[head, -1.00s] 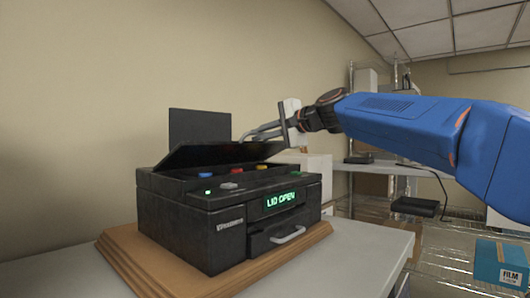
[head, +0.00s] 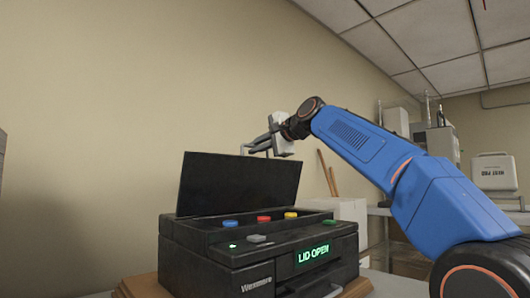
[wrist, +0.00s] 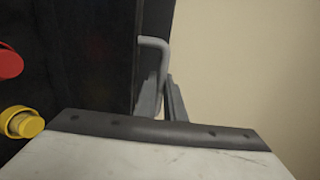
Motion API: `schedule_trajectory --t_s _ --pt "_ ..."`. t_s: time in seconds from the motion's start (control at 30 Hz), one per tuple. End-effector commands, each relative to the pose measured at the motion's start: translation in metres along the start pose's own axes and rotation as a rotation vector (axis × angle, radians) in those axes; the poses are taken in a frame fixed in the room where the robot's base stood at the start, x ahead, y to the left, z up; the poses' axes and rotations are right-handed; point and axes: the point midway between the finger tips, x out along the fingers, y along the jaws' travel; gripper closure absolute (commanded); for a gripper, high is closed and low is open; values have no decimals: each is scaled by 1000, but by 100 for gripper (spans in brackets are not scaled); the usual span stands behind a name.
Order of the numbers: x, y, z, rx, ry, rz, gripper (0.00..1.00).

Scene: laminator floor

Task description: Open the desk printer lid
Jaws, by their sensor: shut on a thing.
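The black desk printer (head: 200,252) stands on a wooden board with its lid (head: 240,184) raised and leaning slightly back. Its green display (head: 313,254) reads LID OPEN. My gripper (head: 258,144) is at the lid's top edge, shut on the grey lid handle (head: 242,149).
Blue, red, yellow and grey buttons (head: 263,218) sit on the printer's top in front of the lid. A plain wall (head: 100,120) is behind. Shelves with a white case (head: 494,172) stand at the right. Open air surrounds the arm above the printer.

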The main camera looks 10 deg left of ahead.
Motion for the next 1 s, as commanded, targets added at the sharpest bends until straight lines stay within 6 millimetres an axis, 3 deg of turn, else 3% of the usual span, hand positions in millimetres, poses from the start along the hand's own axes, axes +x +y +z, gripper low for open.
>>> schedule_trajectory --t_s 0.37,0.93,1.0 --pt "29 -8 0 -1 -1 3 100" --pt "33 -11 0 -1 -1 1 100" --pt "33 -11 0 -1 0 1 79"
